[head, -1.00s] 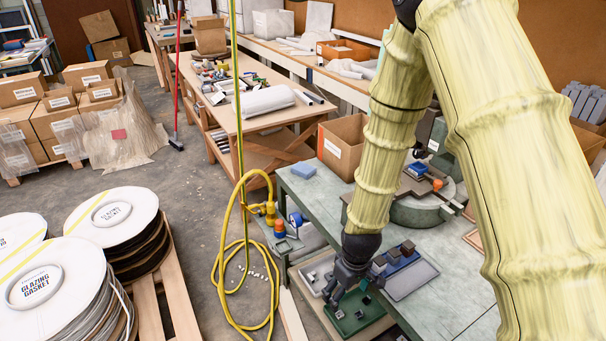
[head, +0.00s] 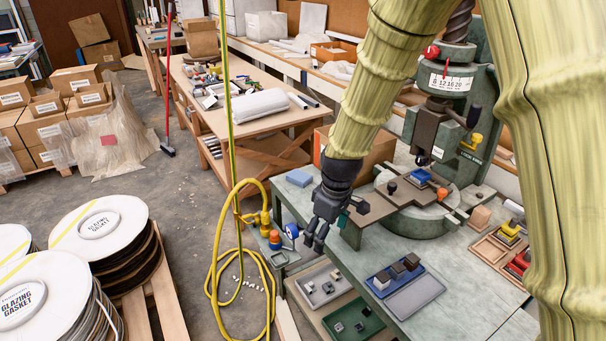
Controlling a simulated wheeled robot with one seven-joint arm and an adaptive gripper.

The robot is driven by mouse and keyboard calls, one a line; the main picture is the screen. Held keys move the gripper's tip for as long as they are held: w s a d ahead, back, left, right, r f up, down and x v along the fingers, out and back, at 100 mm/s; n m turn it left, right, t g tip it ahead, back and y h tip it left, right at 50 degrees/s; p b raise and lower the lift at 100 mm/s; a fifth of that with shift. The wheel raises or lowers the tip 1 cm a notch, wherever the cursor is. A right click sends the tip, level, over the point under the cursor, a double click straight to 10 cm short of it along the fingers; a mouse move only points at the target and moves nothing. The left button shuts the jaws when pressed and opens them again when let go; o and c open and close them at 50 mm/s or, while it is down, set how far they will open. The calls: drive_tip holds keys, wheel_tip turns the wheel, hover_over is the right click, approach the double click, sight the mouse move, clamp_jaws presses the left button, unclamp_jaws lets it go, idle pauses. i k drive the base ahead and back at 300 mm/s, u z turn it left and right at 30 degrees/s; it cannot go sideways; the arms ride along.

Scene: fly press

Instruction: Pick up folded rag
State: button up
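The folded rag appears to be the small blue block-like pad (head: 299,178) lying flat on the back left corner of the green bench (head: 440,312). My gripper (head: 315,239) hangs in front of and slightly right of it in the picture, by the left edge of the bench. The gripper is pointing down, apart from the rag. Its dark fingers look spread, with nothing visible between them. The rag is in full view.
The fly press (head: 447,120) stands right of the rag, with a cardboard box (head: 375,152) behind. A grey bin (head: 322,287) and green bin (head: 356,330) sit low at left.

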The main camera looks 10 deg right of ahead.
sight(301, 179)
drive_tip(key=i, duration=1.3)
drive_tip(key=u, duration=0.05)
